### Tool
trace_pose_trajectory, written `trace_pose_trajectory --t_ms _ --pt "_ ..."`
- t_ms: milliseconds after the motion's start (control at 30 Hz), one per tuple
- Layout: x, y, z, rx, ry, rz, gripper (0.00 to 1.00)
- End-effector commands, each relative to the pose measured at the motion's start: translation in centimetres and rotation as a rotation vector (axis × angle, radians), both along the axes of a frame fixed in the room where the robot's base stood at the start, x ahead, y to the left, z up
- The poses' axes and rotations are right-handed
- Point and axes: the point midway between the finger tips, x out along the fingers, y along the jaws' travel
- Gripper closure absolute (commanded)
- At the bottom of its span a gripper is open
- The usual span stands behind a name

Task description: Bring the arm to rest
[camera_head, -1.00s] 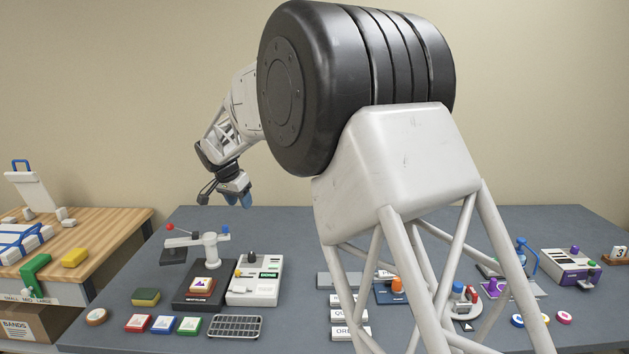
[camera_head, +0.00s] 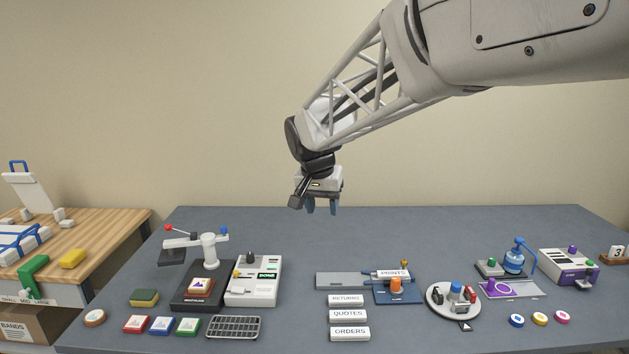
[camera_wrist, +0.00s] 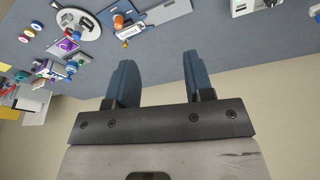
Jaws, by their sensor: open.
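My gripper (camera_head: 321,205) hangs above the back middle of the grey table (camera_head: 400,236), with its blue fingers pointing down. It is apart from the table and from everything on it. In the wrist view my gripper (camera_wrist: 160,75) shows two blue fingers spread apart with nothing between them. My arm reaches in from the upper right in the head view.
Below stand a machine with a DONE label (camera_head: 255,282), a PRINTS block (camera_head: 393,274), a white round turntable (camera_head: 453,299) and a blue pump bottle (camera_head: 514,257). A wooden side table (camera_head: 105,228) is at left. The table's back strip is clear.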

Motion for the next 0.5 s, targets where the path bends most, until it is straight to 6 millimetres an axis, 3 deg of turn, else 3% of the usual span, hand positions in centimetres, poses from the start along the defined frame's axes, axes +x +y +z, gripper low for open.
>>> trace_pose_trajectory --t_ms 200,500 --pt "-5.7 -4.4 0.2 0.008 0.011 0.038 0.52" --pt "-13.5 -9.1 -0.6 0.019 0.022 0.095 0.52"
